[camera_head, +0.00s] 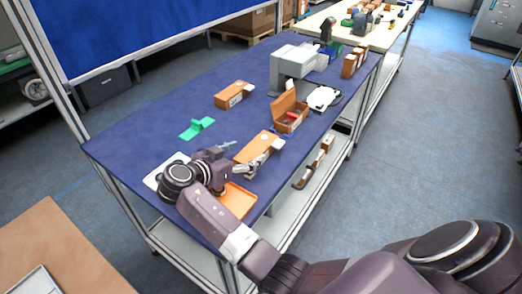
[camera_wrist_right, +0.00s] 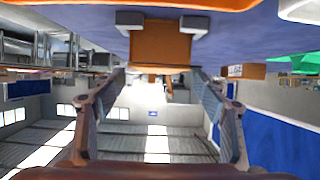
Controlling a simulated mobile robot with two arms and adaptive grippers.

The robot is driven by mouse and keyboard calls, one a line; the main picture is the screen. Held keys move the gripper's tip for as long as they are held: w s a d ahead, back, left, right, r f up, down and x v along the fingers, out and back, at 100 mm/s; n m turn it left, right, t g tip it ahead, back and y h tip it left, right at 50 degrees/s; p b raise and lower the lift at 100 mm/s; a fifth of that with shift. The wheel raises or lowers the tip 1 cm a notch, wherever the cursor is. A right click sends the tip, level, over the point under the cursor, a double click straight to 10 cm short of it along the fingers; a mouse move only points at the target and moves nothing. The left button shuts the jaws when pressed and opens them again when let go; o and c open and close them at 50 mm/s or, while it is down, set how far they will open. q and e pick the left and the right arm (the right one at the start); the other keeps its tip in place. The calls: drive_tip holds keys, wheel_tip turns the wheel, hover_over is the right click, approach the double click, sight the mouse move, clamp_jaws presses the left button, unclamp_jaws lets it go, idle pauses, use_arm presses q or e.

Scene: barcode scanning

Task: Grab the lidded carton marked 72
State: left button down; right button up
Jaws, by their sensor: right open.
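A closed orange-brown carton (camera_head: 257,147) lies on the blue table, and no number on it is readable. It also shows in the right wrist view (camera_wrist_right: 160,45), straight ahead between the fingers, with a small white block on each side. My right gripper (camera_head: 251,152) is at the carton's near end, its fingers spread. In the right wrist view the gripper (camera_wrist_right: 157,76) is open, with nothing clasped. Another closed carton (camera_head: 234,95) lies farther back, also without a readable number. My left gripper is not in view.
An open carton (camera_head: 290,111) and a white item (camera_head: 322,97) lie beyond. A grey machine (camera_head: 297,62) stands farther back. A green piece (camera_head: 196,128) lies left of the gripper. An orange tray (camera_head: 238,201) and a white tray (camera_head: 158,181) are near my arm.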

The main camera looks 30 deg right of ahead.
sight(256, 147)
drive_tip(key=shift+w+d+f+p, duration=0.1)
drive_tip(key=shift+d+p, duration=0.1)
drive_tip(key=shift+d, duration=0.15)
drive_tip(key=shift+w+d+p, duration=0.1)
drive_tip(key=shift+d+p, duration=0.05)
drive_tip(key=shift+d, duration=0.2)
drive_tip(key=p+x, duration=0.2)
drive_tip(key=x, duration=0.2)
drive_tip(key=shift+w+d, duration=0.1)
drive_tip(key=shift+d, duration=0.35)
drive_tip(key=shift+f, duration=0.15)
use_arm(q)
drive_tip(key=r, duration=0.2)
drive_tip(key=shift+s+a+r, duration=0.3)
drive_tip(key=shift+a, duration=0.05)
use_arm(e)
drive_tip(key=c, duration=1.2)
